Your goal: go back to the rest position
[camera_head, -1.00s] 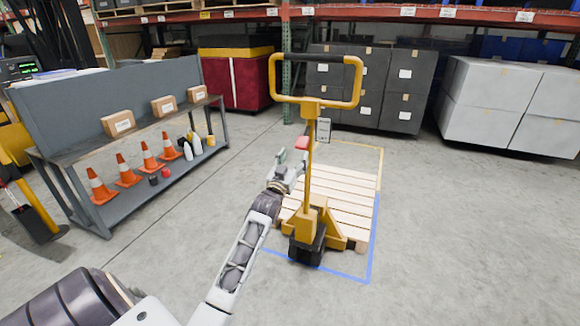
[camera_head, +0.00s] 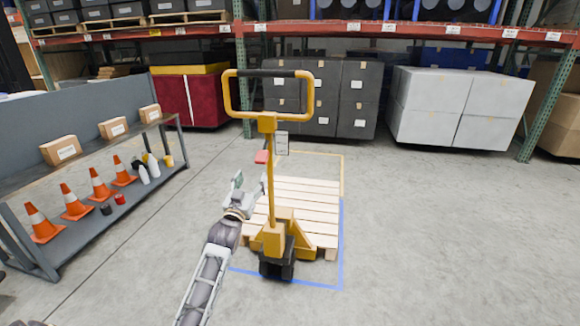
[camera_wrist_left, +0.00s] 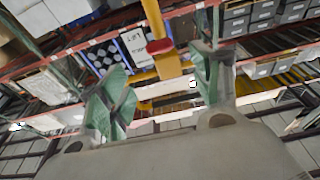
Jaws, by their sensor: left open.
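My left gripper (camera_head: 243,188) is open and empty, just left of the pallet jack's upright shaft in the head view. In the left wrist view its two green fingers (camera_wrist_left: 160,92) stand apart with nothing between them. The yellow pallet jack (camera_head: 269,180) stands upright, with its loop handle above the gripper. Its yellow shaft with a red part (camera_wrist_left: 161,46) also shows beyond the fingers in the left wrist view. I cannot tell whether the gripper touches the shaft. My right gripper is not in view.
A wooden pallet (camera_head: 312,200) lies by the jack inside blue and yellow floor lines. A grey bench (camera_head: 84,165) with boxes and orange cones stands at left. Dark crates (camera_head: 357,100) and grey totes (camera_head: 445,110) stand behind. The floor at right (camera_head: 450,240) is clear.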

